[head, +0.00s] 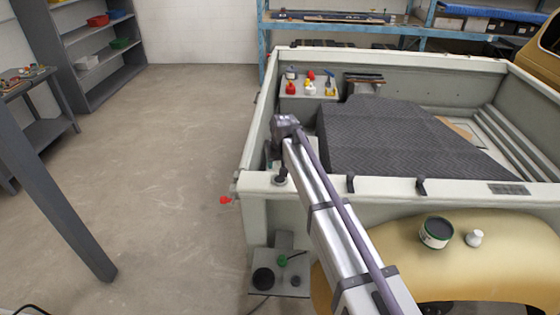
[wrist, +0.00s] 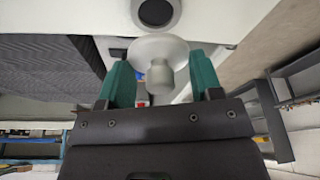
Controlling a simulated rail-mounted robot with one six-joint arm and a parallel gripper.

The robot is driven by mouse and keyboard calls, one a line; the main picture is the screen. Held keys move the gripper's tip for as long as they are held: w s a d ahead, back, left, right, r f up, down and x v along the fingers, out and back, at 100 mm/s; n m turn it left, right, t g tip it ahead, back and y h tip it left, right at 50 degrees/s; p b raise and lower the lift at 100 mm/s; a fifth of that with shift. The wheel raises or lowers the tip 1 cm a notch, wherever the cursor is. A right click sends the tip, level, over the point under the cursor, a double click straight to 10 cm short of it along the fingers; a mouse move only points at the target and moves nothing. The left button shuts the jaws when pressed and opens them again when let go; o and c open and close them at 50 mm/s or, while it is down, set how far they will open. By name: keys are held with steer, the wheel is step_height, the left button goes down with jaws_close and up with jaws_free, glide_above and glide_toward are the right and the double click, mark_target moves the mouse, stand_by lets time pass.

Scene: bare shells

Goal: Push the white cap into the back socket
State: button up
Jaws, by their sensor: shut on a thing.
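My gripper (wrist: 160,72) is shut on the white cap (wrist: 158,50) in the wrist view. Its two green fingers stand on either side of the cap's narrow stem, and the wide round flange faces away from the gripper. Just beyond the flange, a round dark socket with a grey rim (wrist: 156,12) sits in a pale panel, cut by the top edge of the picture. The cap appears apart from this socket, its flange overlapping the lower rim in view; the gap's depth is unclear. In the head view my arm hides most of the gripper and cap.
The pale truck bed (head: 262,190) has raised walls around a dark ribbed mat (head: 390,140). A dark-topped tin (head: 436,232) and a white knob-like piece (head: 474,238) stand on the tan fender (head: 400,250). A grey panel (head: 290,283) shows low in front.

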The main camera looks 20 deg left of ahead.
mark_target(280, 179)
steer(key=shift+f+b, duration=2.05)
steer(key=shift+f, duration=0.45)
steer(key=shift+f, duration=0.15)
steer(key=o, duration=1.2)
steer(key=p+v, duration=0.2)
steer(key=w+p+v, duration=0.1)
steer(key=p+v, duration=0.4)
steer(key=shift+w+a+r, duration=0.2)
steer(key=shift+w+a, duration=0.05)
steer(key=shift+a, duration=0.15)
steer(key=shift+f, duration=0.1)
